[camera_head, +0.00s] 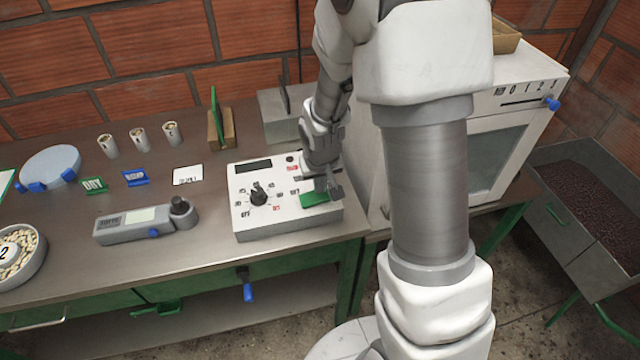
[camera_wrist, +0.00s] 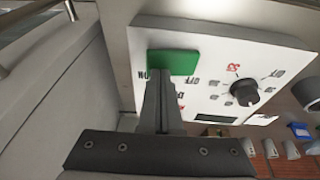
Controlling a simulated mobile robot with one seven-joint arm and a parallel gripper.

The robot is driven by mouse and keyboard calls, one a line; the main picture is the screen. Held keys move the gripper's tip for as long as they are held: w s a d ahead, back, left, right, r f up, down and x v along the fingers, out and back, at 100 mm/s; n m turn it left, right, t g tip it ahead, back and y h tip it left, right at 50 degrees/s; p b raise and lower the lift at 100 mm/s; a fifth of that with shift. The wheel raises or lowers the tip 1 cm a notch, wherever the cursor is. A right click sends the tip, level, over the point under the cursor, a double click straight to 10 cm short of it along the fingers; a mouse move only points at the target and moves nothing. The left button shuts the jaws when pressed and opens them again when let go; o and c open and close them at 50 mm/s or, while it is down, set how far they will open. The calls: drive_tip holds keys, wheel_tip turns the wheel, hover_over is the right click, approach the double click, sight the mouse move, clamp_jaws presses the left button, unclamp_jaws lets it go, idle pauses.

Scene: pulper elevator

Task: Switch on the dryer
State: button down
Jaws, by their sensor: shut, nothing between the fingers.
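A white control box (camera_head: 285,222) sits on the metal bench. It carries a black dial (camera_head: 258,196), a dark display (camera_head: 254,166) and a green switch plate (camera_head: 314,198) at its right front. The wrist view shows the box upside down, with the green plate (camera_wrist: 172,62) between ON and OFF labels and the dial (camera_wrist: 243,91) beside it. My gripper (camera_head: 331,188) is shut and empty, over the right side of the box. In the wrist view its fingertips (camera_wrist: 161,78) overlap the edge of the green plate. I cannot tell whether they touch it.
A white cabinet (camera_head: 510,120) with a glass door stands right of the box. A grey meter (camera_head: 145,220), several cups (camera_head: 139,140), small signs (camera_head: 135,177) and a bowl of beans (camera_head: 20,250) are on the left. The bench front edge is close to the box.

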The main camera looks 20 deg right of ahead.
drive_tip(key=shift+f, duration=0.2)
drive_tip(key=shift+d+f+b, duration=0.2)
drive_tip(key=shift+f+b, duration=0.2)
drive_tip(key=shift+b, duration=0.15)
drive_tip(key=shift+r, duration=0.1)
drive_tip(key=shift+a, duration=0.15)
drive_tip(key=shift+a+r, duration=0.2)
drive_tip(key=shift+a, duration=0.4)
